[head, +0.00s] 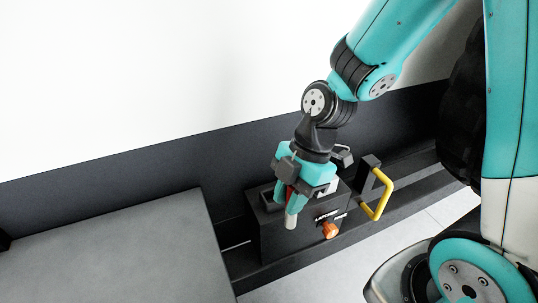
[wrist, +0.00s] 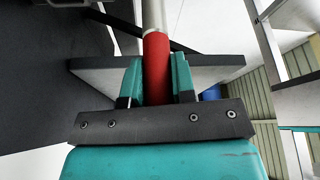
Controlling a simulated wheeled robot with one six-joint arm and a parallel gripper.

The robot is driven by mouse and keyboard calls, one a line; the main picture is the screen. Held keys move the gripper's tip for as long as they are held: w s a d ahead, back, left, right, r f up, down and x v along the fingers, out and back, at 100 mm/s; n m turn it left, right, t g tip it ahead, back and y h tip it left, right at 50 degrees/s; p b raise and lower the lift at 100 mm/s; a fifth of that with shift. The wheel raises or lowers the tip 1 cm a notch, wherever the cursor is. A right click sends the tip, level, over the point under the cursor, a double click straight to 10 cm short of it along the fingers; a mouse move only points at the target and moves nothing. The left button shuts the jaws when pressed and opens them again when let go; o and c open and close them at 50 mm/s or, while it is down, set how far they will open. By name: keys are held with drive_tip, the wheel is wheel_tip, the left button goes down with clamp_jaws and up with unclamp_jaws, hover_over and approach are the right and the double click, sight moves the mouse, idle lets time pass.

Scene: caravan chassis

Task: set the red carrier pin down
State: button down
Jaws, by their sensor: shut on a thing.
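The red carrier pin (wrist: 156,62) stands between my fingers in the wrist view. It has a red body and a pale metal shaft running out past the fingertips. My gripper (wrist: 157,78) is shut on the red part. In the head view my gripper (head: 292,200) points down in front of a dark box, with a sliver of red and the pin's pale end (head: 291,221) showing below the fingers. The rest of the pin is hidden by the jaws. I cannot tell whether its end touches anything.
The dark box (head: 268,238) carries an orange knob (head: 329,230) on its front. A yellow handle (head: 384,193) on a dark block is to the right. A flat grey top (head: 110,255) lies at the left. A dark rail runs behind and below the box.

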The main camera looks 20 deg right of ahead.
drive_tip(key=shift+w+r+p, duration=0.2)
drive_tip(key=shift+r+p, duration=0.25)
drive_tip(key=shift+p, duration=0.4)
drive_tip(key=shift+w+f+p, duration=0.2)
drive_tip(key=shift+w+f, duration=0.55)
drive_tip(key=shift+w, duration=0.75)
drive_tip(key=shift+w+f+p, duration=0.15)
drive_tip(key=shift+w+f, duration=0.65)
drive_tip(key=shift+w, duration=0.75)
drive_tip(key=shift+w+f+p, duration=0.2)
drive_tip(key=shift+w+f, duration=0.55)
drive_tip(key=shift+w, duration=0.75)
drive_tip(key=shift+f, duration=0.15)
drive_tip(key=c, duration=0.9)
unclamp_jaws()
drive_tip(key=shift+c, duration=0.2)
